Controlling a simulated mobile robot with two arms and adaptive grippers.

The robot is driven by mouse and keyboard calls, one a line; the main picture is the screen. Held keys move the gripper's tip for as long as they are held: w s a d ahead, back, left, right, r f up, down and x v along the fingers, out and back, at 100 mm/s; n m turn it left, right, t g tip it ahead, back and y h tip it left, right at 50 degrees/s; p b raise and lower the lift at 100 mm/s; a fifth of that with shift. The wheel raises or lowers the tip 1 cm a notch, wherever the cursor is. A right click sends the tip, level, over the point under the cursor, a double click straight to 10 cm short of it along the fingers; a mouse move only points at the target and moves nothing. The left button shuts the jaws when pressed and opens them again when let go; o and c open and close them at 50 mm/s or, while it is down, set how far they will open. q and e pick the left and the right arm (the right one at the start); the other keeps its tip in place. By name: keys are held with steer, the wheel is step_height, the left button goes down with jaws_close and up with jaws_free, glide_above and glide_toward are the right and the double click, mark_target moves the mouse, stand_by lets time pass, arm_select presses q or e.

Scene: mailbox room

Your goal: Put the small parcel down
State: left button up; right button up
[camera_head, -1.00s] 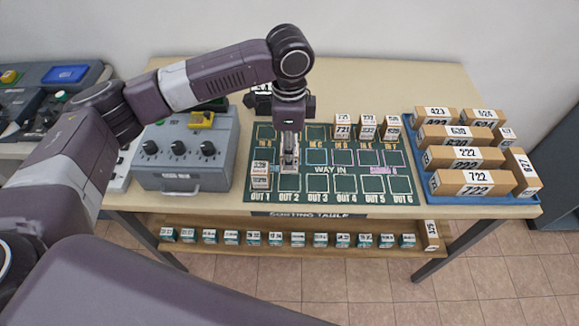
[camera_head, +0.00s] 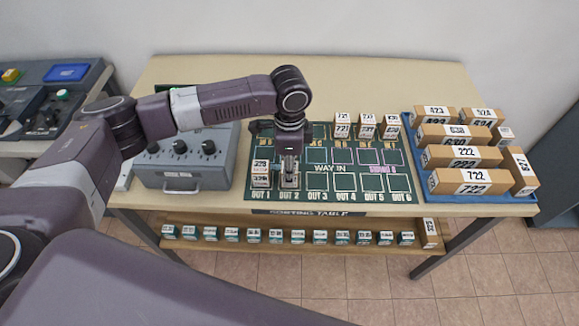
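My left gripper (camera_head: 290,172) points straight down over the front row of the green sorting mat (camera_head: 377,195). It is shut on a small parcel (camera_head: 290,183), which is upright at the OUT 2 cell. The fingers hide part of the parcel, and I cannot tell for sure whether its base touches the mat. Another small parcel (camera_head: 261,176) stands just left of it, at OUT 1. My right gripper is not in view.
Three small parcels (camera_head: 366,127) stand in the mat's back row. A blue tray (camera_head: 431,192) of larger boxes is on the right, and a grey control box (camera_head: 183,176) is on the left. Small labelled items line the lower shelf (camera_head: 300,251).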

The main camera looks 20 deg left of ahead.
arm_select(q)
steer(key=o, duration=0.3)
steer(key=shift+o, duration=0.2)
steer(key=shift+r, duration=0.1)
steer(key=shift+w+r, duration=0.1)
steer(key=shift+r, duration=0.2)
step_height(320, 180, up, 12)
steer(key=b, duration=0.2)
steer(key=shift+f, duration=0.2)
steer(key=shift+f, duration=0.1)
